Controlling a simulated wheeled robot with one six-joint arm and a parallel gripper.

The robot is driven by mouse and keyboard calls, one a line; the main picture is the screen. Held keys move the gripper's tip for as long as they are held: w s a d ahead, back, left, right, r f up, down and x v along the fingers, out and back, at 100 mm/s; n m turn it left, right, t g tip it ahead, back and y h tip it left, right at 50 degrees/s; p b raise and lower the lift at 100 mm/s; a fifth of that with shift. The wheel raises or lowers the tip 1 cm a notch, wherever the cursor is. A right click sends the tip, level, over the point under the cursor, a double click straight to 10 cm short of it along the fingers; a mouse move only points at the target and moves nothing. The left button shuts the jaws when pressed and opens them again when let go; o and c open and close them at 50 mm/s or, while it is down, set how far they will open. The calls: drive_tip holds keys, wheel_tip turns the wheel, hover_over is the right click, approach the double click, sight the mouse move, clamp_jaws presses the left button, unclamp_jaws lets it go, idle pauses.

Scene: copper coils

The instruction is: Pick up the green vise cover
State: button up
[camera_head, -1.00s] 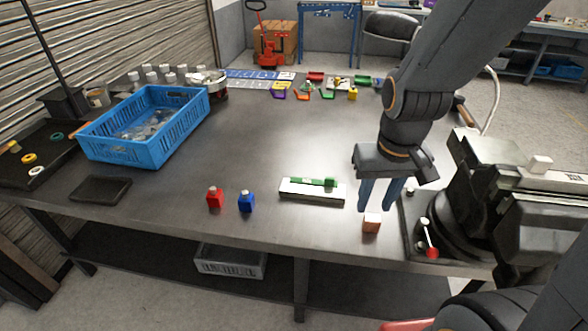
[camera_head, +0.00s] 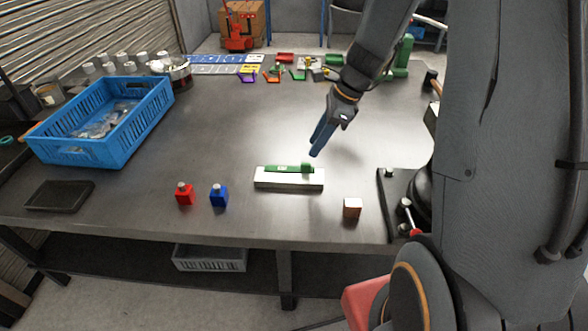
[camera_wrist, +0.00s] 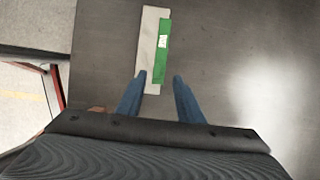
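The green vise cover (camera_head: 285,169) lies along the top of a white block (camera_head: 288,182) on the table, with a raised green end at its right. In the wrist view the green cover (camera_wrist: 164,52) lies along the right side of the white block (camera_wrist: 146,45). My gripper (camera_head: 315,152) is above and just right of the cover's raised end, fingers pointing down. In the wrist view its two blue fingers (camera_wrist: 160,77) are apart, with nothing held between them. The near ends of cover and block appear between the fingertips; the height gap is hard to judge.
A copper-coloured cube (camera_head: 352,208) stands right of the block. Red (camera_head: 185,195) and blue (camera_head: 219,197) weights stand to its left. A blue crate (camera_head: 103,125) is at the left, behind a black tray (camera_head: 60,196). The table middle behind the block is clear.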

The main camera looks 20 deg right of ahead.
sight(305, 163)
drive_tip(key=shift+s+p+x, duration=0.15)
drive_tip(key=shift+p+x, duration=0.2)
drive_tip(key=shift+x, duration=1.4)
drive_tip(key=shift+s+p+x, duration=0.15)
drive_tip(key=shift+p+x, duration=0.2)
drive_tip(key=shift+x, duration=1.35)
drive_tip(key=shift+f, duration=0.1)
drive_tip(key=shift+c, duration=0.3)
clamp_jaws()
